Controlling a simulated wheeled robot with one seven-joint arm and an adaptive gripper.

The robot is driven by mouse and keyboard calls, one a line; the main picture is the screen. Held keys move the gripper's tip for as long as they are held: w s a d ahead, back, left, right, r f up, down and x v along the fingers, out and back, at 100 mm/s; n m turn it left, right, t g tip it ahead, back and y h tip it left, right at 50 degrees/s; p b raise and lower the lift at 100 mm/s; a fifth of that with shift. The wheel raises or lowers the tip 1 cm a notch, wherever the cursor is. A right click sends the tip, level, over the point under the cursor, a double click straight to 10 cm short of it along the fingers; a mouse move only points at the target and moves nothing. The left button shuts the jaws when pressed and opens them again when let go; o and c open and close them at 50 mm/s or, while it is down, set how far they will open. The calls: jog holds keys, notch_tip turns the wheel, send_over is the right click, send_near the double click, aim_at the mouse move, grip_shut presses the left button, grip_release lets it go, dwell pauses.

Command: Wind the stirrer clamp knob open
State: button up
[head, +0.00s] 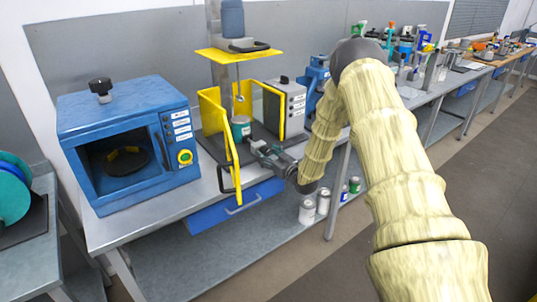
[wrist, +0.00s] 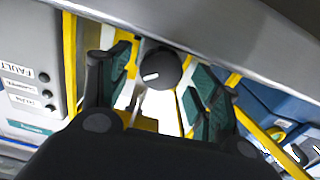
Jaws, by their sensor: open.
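The stirrer stands on the bench, with yellow guard panels (head: 213,125) around a teal can (head: 240,128) and a thin shaft (head: 239,82) coming down from a yellow top plate (head: 232,56). My gripper (head: 257,147) is low at the front of the stirrer, close to the can. In the wrist view a round dark knob (wrist: 160,70) with a white mark shows between my open fingers (wrist: 158,95). Both fingers look clear of the knob, though their exact depth to it cannot be told. In the head view the knob cannot be made out.
A blue oven-like box (head: 125,140) with an open front stands left of the stirrer. A grey labelled control box (head: 289,103) stands to its right. The front guard panel is close to my gripper. A blue drawer (head: 235,207) hangs below the bench edge, with cans (head: 307,210) on the lower shelf.

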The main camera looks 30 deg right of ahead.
jog(key=shift+c, duration=0.5)
jog(key=c, duration=0.9)
jog(key=shift+c, duration=0.2)
jog(key=shift+f+n+b, duration=0.2)
jog(key=shift+n+b, duration=1)
jog(key=shift+r+n+b, duration=0.1)
jog(key=shift+n+b, duration=1.35)
jog(key=shift+n, duration=0.45)
jog(key=o, duration=1)
jog(key=shift+s, duration=0.1)
